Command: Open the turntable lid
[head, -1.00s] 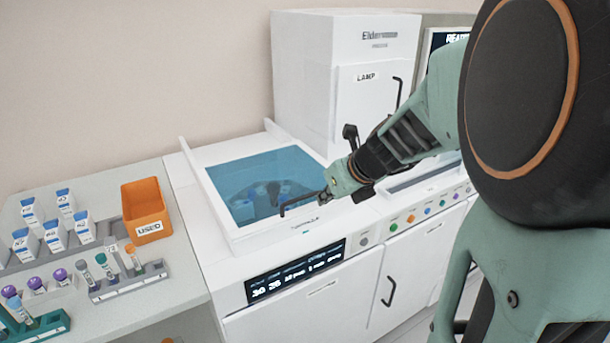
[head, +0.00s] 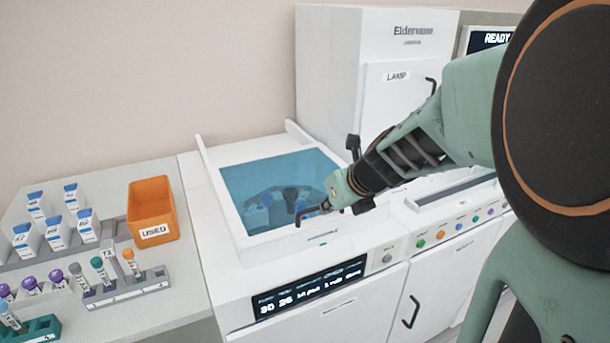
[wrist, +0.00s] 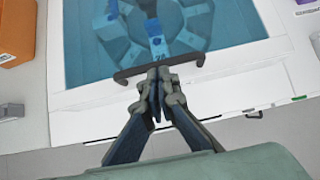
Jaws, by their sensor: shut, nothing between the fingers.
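The turntable lid is a see-through blue pane in a white frame (head: 272,244), lying closed over the turntable (head: 285,200), whose wedge-shaped sections show through it. In the wrist view the lid's blue pane (wrist: 225,70) fills the upper middle. A dark bar handle (wrist: 128,77) crosses the lid near its front edge; its left end also shows in the head view (head: 303,213). My gripper (wrist: 156,76) is shut and empty, its fingertips at the middle of the handle. I cannot tell whether they touch it.
An orange USED bin (head: 152,208) and racks of tubes (head: 125,285) stand on the left bench. A tall white LAMP cabinet (head: 400,105) rises behind and right of the lid. A display panel (head: 310,290) and coloured buttons (head: 440,234) line the front.

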